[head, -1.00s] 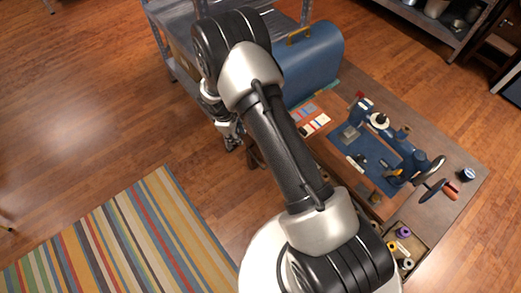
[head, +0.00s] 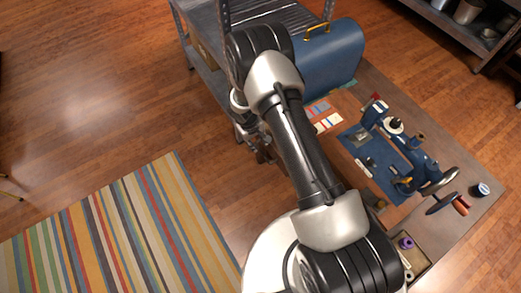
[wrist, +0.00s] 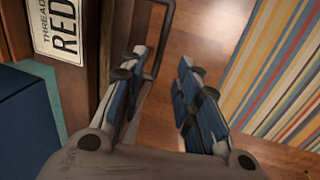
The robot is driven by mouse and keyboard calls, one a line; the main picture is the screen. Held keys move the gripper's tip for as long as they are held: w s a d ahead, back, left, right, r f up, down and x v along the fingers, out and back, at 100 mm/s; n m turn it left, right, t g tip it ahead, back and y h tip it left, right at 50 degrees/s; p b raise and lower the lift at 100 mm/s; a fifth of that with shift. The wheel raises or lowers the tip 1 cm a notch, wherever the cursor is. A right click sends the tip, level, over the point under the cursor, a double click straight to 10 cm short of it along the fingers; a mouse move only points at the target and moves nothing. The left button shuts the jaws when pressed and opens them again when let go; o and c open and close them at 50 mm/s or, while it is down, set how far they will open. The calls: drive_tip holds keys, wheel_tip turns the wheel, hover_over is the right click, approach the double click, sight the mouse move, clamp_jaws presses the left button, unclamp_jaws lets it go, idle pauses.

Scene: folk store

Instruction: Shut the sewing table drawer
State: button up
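The sewing table (head: 455,215) stands at the right in the head view, with a blue sewing machine (head: 405,150) on it. In the wrist view a dark wooden drawer front (wrist: 78,100) with a "THREAD RED" label (wrist: 60,28) is at the left. Its metal loop handle (wrist: 162,42) is beside the left finger and partly hidden by it. My gripper (wrist: 163,70) is open, with a gap between its blue-padded fingers. In the head view my arm hides most of the table's near side, so how far the drawer stands out cannot be told.
A blue case (head: 333,60) stands on the table's far end, by a grey metal shelf (head: 205,70). An open compartment with thread spools (head: 405,243) is at the near end. A striped rug (head: 115,235) lies left on the wooden floor, which is otherwise clear there.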

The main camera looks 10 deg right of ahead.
sight(261, 151)
drive_tip(key=f, duration=0.2)
drive_tip(key=d+f+b, duration=0.1)
drive_tip(key=f, duration=0.4)
drive_tip(key=shift+w+d+f+b, duration=0.15)
drive_tip(key=shift+w+d+b, duration=0.05)
drive_tip(key=shift+w+b, duration=0.1)
drive_tip(key=shift+c, duration=0.4)
clamp_jaws()
